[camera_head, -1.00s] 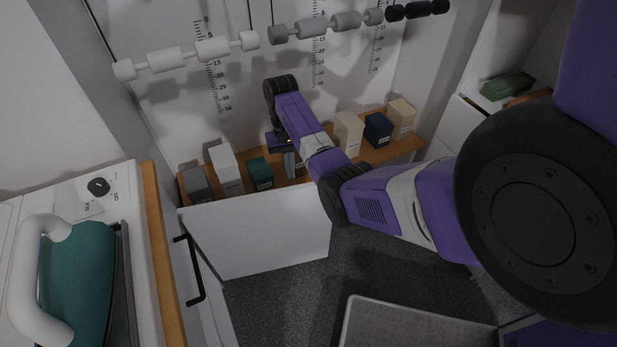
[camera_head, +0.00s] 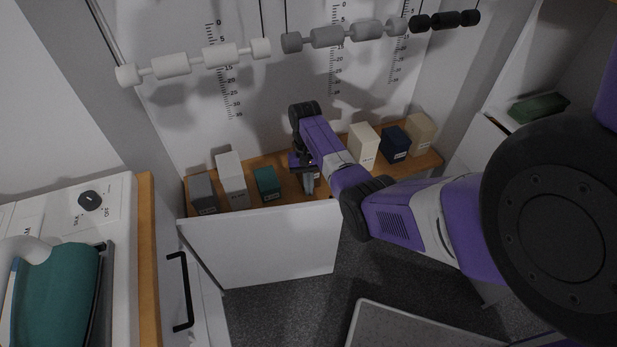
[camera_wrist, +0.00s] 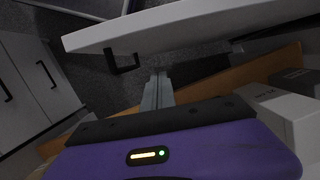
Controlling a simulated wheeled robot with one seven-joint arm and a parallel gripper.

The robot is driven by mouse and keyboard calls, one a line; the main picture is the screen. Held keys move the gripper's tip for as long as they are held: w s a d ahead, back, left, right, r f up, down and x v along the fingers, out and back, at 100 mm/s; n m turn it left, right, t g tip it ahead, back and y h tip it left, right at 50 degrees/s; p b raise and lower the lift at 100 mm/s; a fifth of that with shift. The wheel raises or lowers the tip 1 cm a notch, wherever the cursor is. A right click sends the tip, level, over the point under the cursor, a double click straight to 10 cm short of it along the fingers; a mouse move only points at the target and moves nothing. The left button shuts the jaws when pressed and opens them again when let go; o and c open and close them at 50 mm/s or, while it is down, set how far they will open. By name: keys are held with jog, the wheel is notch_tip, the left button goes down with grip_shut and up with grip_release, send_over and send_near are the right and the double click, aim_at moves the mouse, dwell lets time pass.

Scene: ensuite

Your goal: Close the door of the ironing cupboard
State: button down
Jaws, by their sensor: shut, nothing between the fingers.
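The door (camera_head: 265,245), a plain white panel, stands open in the head view, sticking out to the right from beside the left cabinet. In the wrist view the door (camera_wrist: 190,25) crosses the top, with a black handle (camera_wrist: 122,63) on the side facing my gripper. My gripper (camera_head: 309,185) is behind the door's top edge near its free right end, between it and the wooden shelf. In the wrist view my gripper (camera_wrist: 158,78) has its fingers together, empty, pointing down beside the door. I cannot tell whether they touch it.
The left cabinet (camera_head: 150,260) carries a teal iron (camera_head: 60,290) and has a black handle (camera_head: 180,290) on its front. Several boxes stand on the wooden shelf (camera_head: 290,188) at the back. Dumbbell-like weights (camera_head: 360,35) hang above. Dark floor (camera_head: 280,310) is clear before the door.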

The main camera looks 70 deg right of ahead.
aim_at(311, 204)
jog(key=shift+s+a+f+p, duration=0.25)
jog(key=shift+s+a+f, duration=0.15)
jog(key=shift+a, duration=0.25)
jog(key=shift+s+a+f+p, duration=0.2)
jog(key=shift+s+a+f, duration=0.15)
jog(key=shift+a, duration=0.35)
jog(key=shift+s+a+f+p, duration=0.25)
jog(key=shift+s+a+f, duration=0.15)
jog(key=shift+a, duration=0.25)
jog(key=shift+a, duration=0.1)
